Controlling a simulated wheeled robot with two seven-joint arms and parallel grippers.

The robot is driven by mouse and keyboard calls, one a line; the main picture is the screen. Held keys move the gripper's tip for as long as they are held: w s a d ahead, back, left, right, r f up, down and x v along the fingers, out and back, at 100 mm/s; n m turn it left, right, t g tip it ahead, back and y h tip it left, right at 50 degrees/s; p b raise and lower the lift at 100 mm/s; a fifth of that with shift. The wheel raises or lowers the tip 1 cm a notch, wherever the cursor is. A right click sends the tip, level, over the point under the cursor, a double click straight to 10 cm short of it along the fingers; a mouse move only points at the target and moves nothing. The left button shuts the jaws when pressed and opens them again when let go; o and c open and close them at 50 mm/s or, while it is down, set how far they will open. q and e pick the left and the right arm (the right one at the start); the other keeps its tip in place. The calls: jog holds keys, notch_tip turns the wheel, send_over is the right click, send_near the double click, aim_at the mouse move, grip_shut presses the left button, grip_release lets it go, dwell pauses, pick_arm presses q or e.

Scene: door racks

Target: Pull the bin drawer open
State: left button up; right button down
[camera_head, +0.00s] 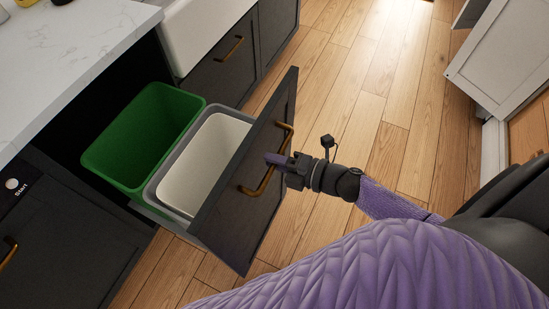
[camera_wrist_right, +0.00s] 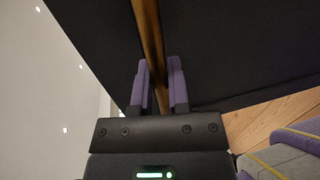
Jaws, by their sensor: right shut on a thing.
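The bin drawer (camera_head: 235,205) stands pulled out from the dark cabinet, with its black front panel tilted across the head view. A green bin (camera_head: 135,150) and a white bin (camera_head: 190,180) sit inside it. The brass handle (camera_head: 258,187) runs along the drawer's front. My right gripper (camera_head: 272,160) is at the handle's middle. In the right wrist view, the purple fingers (camera_wrist_right: 160,85) are on both sides of the brass bar (camera_wrist_right: 152,40), closed on it. My left gripper is not in view.
A white marble counter (camera_head: 75,45) and a white sink (camera_head: 200,30) are above the cabinets. An appliance with a Start button (camera_head: 12,184) is at the left. The wooden floor (camera_head: 370,110) in front of the drawer is clear. A white open door (camera_head: 500,60) is at the upper right.

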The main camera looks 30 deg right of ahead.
jog(key=c, duration=0.9)
grip_release()
jog(key=shift+c, duration=0.2)
jog(key=shift+o, duration=1.5)
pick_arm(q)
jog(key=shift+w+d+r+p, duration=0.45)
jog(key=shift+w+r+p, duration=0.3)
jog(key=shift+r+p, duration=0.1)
pick_arm(e)
jog(key=v, duration=1)
jog(key=shift+f, duration=0.1)
